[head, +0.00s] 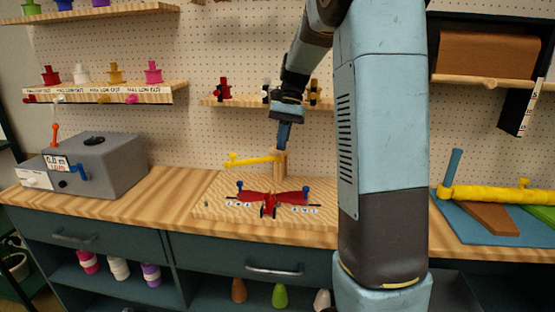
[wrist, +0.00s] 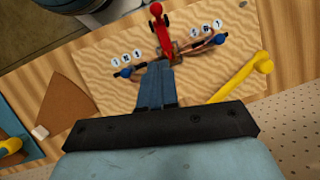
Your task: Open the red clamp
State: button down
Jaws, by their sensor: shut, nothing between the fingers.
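The red clamp (head: 269,198) sits on a wooden board (head: 215,208) on the bench, its two red arms spread left and right. A blue knob (head: 240,186) stands at the left arm and another blue knob (head: 306,190) at the right arm. In the wrist view, the clamp's red middle part (wrist: 162,32) shows beyond my fingertips, with small lettered white discs near both knobs. My gripper (head: 282,147) points down above and behind the clamp in the head view. In the wrist view my gripper (wrist: 159,66) is shut and empty, its fingers covering part of the clamp.
A grey box (head: 85,165) with levers is at the left. A blue mat (head: 475,228) with a yellow roll (head: 485,194) lies at the right. The bench between box and board is clear.

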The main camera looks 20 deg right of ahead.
send_near(269, 198)
jog(key=w+d+f, duration=0.2)
jog(key=w+f, duration=0.1)
jog(key=f, duration=0.1)
jog(key=shift+s+a+f, duration=0.4)
jog(key=shift+a, duration=0.2)
jog(key=shift+s+a+f, duration=0.35)
jog(key=shift+a+f, duration=0.05)
jog(key=shift+a, duration=0.2)
jog(key=shift+s+a+f, duration=0.25)
jog(key=shift+s+a, duration=0.05)
jog(key=shift+s, duration=0.05)
